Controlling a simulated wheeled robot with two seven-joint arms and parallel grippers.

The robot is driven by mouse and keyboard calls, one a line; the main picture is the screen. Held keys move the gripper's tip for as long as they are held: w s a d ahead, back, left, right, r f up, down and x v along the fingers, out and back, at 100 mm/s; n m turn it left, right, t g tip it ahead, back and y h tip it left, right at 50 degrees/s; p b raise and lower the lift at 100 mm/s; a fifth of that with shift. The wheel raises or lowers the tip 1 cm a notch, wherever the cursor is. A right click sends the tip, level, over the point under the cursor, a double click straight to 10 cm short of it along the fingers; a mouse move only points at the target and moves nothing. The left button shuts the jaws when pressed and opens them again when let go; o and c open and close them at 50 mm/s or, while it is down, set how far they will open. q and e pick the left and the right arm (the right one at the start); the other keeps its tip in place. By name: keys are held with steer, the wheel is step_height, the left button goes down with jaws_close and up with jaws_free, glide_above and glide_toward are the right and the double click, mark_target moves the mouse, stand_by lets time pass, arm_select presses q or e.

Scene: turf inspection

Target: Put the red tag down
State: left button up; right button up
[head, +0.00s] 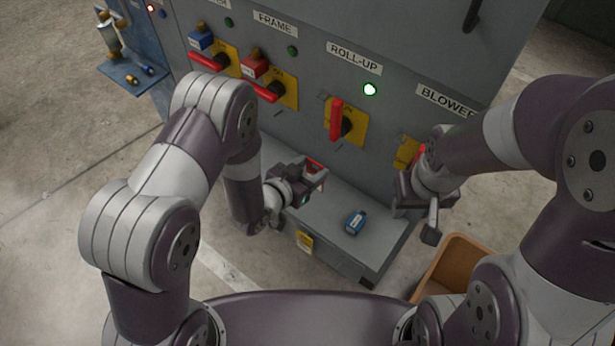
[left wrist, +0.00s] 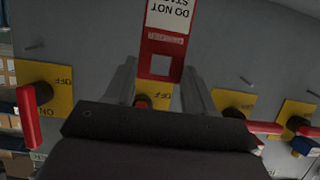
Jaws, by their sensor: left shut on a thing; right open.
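A red tag (head: 315,164) is held in my left gripper (head: 312,176), above the grey ledge (head: 325,225) at the foot of the panel. In the left wrist view the tag (left wrist: 160,63) shows its red end with a square hole and a white part with upside-down lettering. The left fingers (left wrist: 158,88) stand on both sides of it. My right gripper (head: 428,218) is open and empty, to the right of the ledge.
The grey panel carries several yellow-plated switches, including ROLL-UP (head: 337,120) beside a lit green lamp (head: 369,89). A blue lock (head: 200,38) and a red lock (head: 254,65) hang by two switches. An orange-brown bin (head: 452,265) stands at lower right. The ledge around the padlock is clear.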

mark_target(311, 172)
arm_select(q)
steer(key=f, duration=0.4)
steer(key=shift+w+a+f, duration=0.1)
steer(key=shift+w+f, duration=0.05)
steer(key=shift+w, duration=0.1)
steer(key=shift+f+b, duration=0.2)
steer(key=shift+b, duration=0.15)
steer(key=o, duration=1)
steer(key=shift+o, duration=0.2)
steer(key=shift+r, duration=0.1)
